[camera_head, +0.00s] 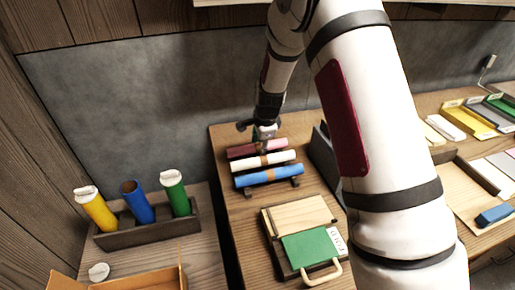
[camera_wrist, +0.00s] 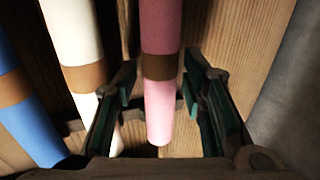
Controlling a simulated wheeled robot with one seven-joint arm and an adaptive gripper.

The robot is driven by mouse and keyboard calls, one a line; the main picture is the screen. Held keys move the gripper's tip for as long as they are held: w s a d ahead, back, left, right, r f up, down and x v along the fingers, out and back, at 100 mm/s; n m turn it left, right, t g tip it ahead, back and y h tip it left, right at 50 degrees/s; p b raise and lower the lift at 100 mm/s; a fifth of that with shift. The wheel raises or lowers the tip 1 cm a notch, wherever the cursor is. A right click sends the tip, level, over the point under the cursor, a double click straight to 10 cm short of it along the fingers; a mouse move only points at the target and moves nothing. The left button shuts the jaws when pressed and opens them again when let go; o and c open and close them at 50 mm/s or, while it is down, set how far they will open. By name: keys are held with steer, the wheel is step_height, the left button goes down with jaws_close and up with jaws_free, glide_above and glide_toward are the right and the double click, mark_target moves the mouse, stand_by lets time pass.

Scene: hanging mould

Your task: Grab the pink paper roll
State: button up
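The pink paper roll (camera_head: 241,152) lies at the back of a row of three rolls on the wooden table, with a brown band around it. In the wrist view the pink roll (camera_wrist: 160,112) runs between the two fingers of my gripper (camera_wrist: 160,88). The fingers are open, with a narrow gap showing on each side of the roll. In the head view my gripper (camera_head: 264,134) is at the right part of the pink roll and hides some of it.
A white roll (camera_head: 262,161) and a blue roll (camera_head: 268,176) lie beside the pink one, in front of it. A dark upright panel (camera_head: 325,160) stands to the right. A holder (camera_head: 150,232) with yellow, blue and green tubes stands at the left.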

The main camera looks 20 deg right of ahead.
steer(key=shift+w+f, duration=0.15)
steer(key=shift+f, duration=0.25)
steer(key=shift+c, duration=0.3)
steer(key=c, duration=0.8)
steer(key=shift+r, duration=0.1)
steer(key=shift+c, duration=0.2)
